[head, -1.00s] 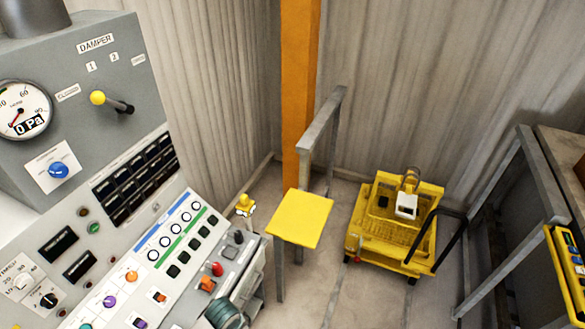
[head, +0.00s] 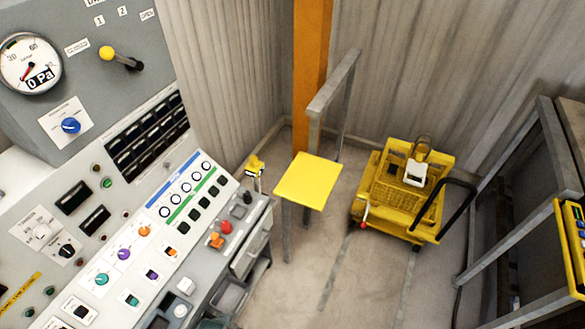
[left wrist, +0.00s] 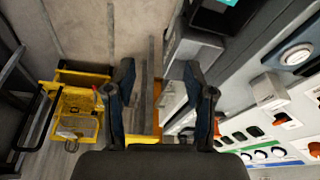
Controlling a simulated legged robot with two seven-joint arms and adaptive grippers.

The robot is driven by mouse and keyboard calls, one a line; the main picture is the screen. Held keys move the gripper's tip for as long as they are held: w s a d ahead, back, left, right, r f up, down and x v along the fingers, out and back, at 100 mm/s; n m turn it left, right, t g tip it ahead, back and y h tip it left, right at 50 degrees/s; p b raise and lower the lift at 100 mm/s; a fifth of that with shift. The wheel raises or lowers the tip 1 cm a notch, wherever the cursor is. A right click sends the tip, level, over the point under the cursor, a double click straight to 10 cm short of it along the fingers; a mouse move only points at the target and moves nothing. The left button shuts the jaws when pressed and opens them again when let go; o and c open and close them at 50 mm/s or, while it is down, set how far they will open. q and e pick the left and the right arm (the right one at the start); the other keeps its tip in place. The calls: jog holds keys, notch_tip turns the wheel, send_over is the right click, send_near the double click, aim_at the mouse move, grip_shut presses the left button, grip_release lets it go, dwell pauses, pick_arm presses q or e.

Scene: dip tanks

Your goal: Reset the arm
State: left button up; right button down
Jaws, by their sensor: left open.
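My left gripper (left wrist: 163,95) shows in the left wrist view with its two dark fingers apart and nothing between them. Behind the fingers are the floor and a metal post, and the control panel (left wrist: 255,125) lies to the right. In the head view neither of my arms or grippers is in sight. The grey control panel (head: 150,225) with knobs, buttons and a round gauge (head: 30,62) reading 0 Pa fills the left side. A yellow-handled damper lever (head: 120,58) sits high on it.
A yellow square plate (head: 307,181) stands on a metal frame beside an orange column (head: 309,70). A yellow wheeled cart (head: 400,195) with a black handle stands on the floor, and shows in the left wrist view (left wrist: 75,115). A metal frame is at the right. Bare floor lies in front.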

pick_arm(q)
jog(key=s+f+g+b, duration=0.1)
jog(key=s+f, duration=0.1)
jog(key=f, duration=1.1)
jog(key=s+f+b, duration=0.2)
jog(key=s+f, duration=0.1)
jog(key=f, duration=1)
jog(key=s+a+f+g+b, duration=0.1)
jog(key=s+a+f, duration=0.1)
jog(key=s+f, duration=1.2)
jog(key=shift+s+a+f, duration=0.35)
jog(key=shift+s, duration=0.45)
pick_arm(e)
jog(key=d+f, duration=0.1)
jog(key=f, duration=0.2)
jog(key=d+f, duration=0.1)
jog(key=shift+s+d+f, duration=0.1)
jog(key=shift+d+f, duration=0.25)
pick_arm(q)
jog(key=shift+a, duration=0.1)
pick_arm(e)
jog(key=shift+a, duration=0.15)
jog(key=shift+a, duration=0.6)
